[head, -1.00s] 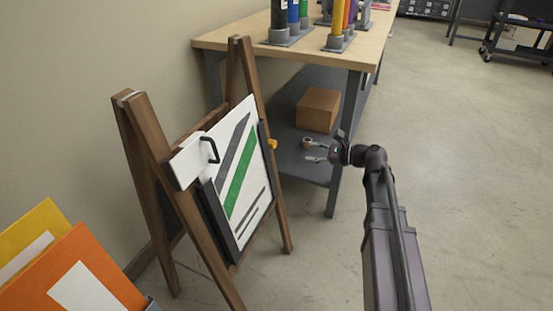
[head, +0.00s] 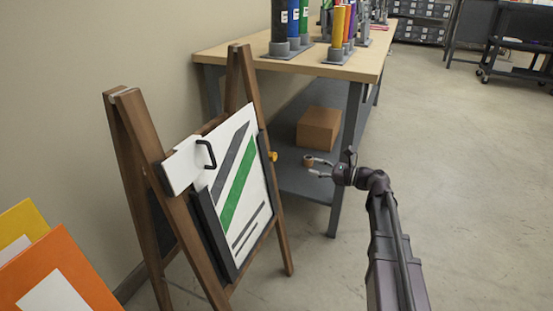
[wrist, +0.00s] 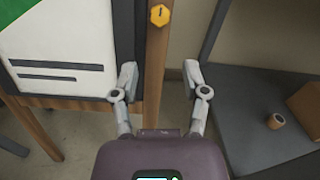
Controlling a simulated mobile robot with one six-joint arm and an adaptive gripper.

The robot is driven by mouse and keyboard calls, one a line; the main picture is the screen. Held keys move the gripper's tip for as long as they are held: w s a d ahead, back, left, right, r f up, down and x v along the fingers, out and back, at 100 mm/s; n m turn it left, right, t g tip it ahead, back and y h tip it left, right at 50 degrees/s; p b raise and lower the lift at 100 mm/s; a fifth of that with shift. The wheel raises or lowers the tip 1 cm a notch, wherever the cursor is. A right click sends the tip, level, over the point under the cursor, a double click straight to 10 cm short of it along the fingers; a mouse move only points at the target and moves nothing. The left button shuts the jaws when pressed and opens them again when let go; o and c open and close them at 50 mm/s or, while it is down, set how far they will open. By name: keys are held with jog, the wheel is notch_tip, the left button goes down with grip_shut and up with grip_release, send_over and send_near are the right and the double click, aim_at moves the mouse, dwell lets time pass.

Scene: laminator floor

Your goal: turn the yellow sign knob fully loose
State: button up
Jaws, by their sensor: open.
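The yellow knob (head: 273,156) sticks out from the right side of the sign frame on a wooden easel. In the wrist view the yellow knob (wrist: 160,15) is a hexagon with a short dark mark, set on the wooden leg near the top edge. The sign (head: 238,185) is a white panel with grey and green stripes in a dark frame. My gripper (head: 314,167) is open and empty, to the right of the knob and apart from it. In the wrist view my gripper (wrist: 160,80) has its fingers spread below the knob, one on each side of the wooden leg in the picture.
A workbench (head: 305,67) with upright coloured rolls stands behind. Its grey lower shelf (head: 290,177) holds a cardboard box (head: 319,128); a small brown roll (wrist: 275,121) lies there too. Orange and yellow boards (head: 60,262) stand at lower left.

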aim_at(275, 157)
jog(key=x, duration=1.3)
jog(key=shift+w+a, duration=0.1)
jog(key=shift+a, duration=0.25)
grip_shut()
